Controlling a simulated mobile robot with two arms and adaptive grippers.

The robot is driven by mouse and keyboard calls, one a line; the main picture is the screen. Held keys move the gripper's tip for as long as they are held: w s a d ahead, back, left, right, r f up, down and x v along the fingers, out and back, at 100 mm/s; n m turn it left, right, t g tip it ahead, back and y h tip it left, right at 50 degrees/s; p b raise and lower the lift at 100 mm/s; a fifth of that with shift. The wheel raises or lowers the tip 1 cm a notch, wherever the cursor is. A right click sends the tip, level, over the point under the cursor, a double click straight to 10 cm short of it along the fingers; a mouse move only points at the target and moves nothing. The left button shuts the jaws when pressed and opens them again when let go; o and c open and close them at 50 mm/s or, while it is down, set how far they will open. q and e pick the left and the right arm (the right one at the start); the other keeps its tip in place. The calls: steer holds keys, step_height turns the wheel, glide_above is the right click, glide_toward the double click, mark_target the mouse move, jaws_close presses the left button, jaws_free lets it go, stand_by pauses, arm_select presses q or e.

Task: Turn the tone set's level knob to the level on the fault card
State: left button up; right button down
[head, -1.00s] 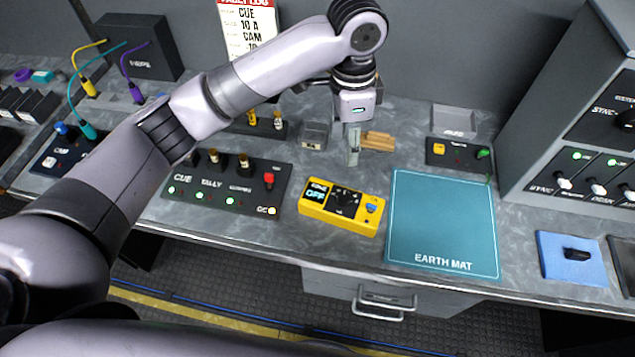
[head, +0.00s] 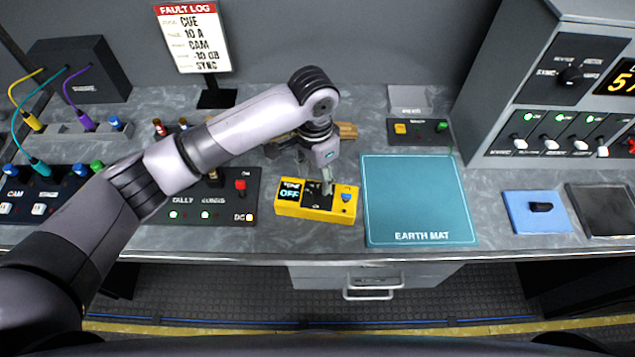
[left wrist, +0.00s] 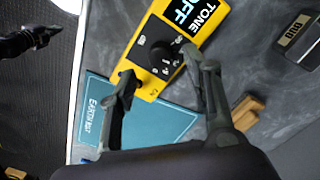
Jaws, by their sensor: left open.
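The tone set is a yellow box (head: 287,209) near the bench's front edge, its screen reading "TONE OFF". Its black level knob (left wrist: 164,55) shows in the left wrist view on a black dial face; in the head view my gripper largely hides it. My left gripper (head: 327,186) is over the tone set, pointing down. In the left wrist view its open fingers (left wrist: 162,68) stand apart near the knob; I cannot tell whether they touch it. The fault card (head: 193,40) stands at the back and includes the line "-10 dB". A dark shape (left wrist: 30,41), probably my right gripper, is over the floor.
The teal earth mat (head: 415,200) lies right of the tone set. A black panel with a red switch (head: 240,186) is close on its left. A wooden block (head: 347,130) lies behind. A blue pad (head: 537,212) is further right.

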mark_target(318, 190)
arm_select(q)
step_height(318, 190, down, 5)
steer(key=shift+s+r+p, duration=0.1)
steer(key=shift+p, duration=0.25)
steer(key=shift+d, duration=0.1)
jaws_close()
stand_by(0.4)
